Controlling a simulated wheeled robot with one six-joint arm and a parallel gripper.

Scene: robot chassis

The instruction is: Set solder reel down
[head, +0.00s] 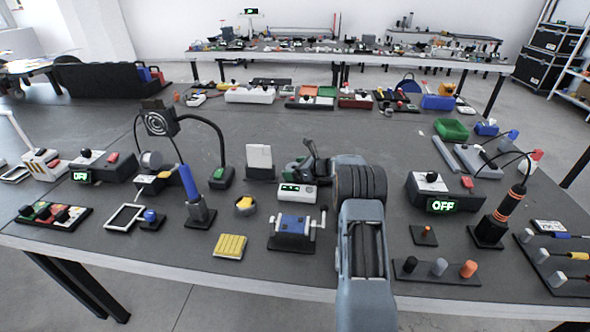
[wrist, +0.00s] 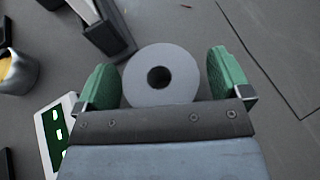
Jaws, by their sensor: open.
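The solder reel (wrist: 140,88) is a pale grey disc with a dark centre hole in the wrist view. It lies on the dark table top between my gripper's two green finger pads. My gripper (wrist: 163,80) is open around it. The right pad stands apart from the reel; the left pad is very close, and I cannot tell whether it touches. In the head view my gripper (head: 303,160) is low over the middle of the table, and I cannot make out the reel there.
A small white display unit (head: 297,192) stands just in front of my gripper. A white panel in a dark stand (head: 259,160) is to its left. A blue vise-like device (head: 293,228) and a yellow block (head: 230,246) are nearer the front edge. Bare table lies behind my gripper.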

